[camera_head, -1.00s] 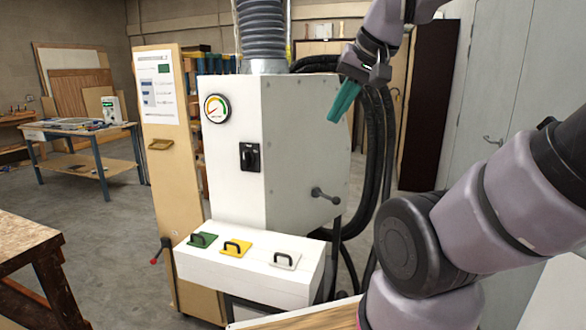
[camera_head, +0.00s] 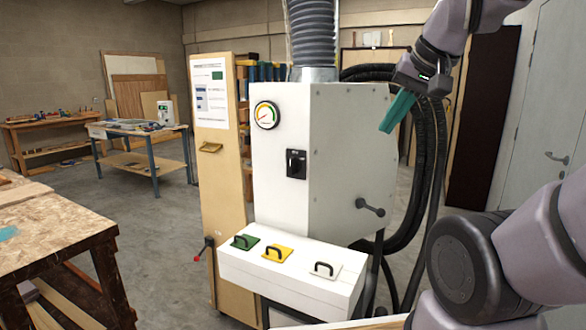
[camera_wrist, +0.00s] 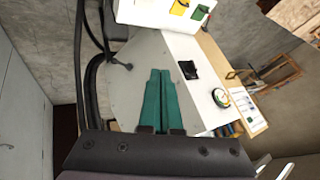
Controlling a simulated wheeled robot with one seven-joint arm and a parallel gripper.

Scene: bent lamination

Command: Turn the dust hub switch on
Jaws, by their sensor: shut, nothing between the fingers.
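The dust hub (camera_head: 345,150) is a white cabinet in the middle of the head view, with a round gauge (camera_head: 266,115) on its front. Its switch (camera_head: 296,164) is a black rotary knob on a black plate below the gauge. The switch also shows in the wrist view (camera_wrist: 188,70), beyond the fingertips and to their right. My gripper (camera_head: 386,131), with teal fingers, is raised in front of the cabinet's right side, apart from the switch. In the wrist view its fingers (camera_wrist: 161,72) lie together with nothing between them.
A white ledge below the cabinet carries green (camera_head: 245,242), yellow (camera_head: 277,254) and white (camera_head: 325,271) handled plates. A lever handle (camera_head: 370,208) sticks out of the cabinet's right side. Black hoses (camera_head: 437,170) hang behind it. A wooden table (camera_head: 50,235) stands at left; open floor lies between.

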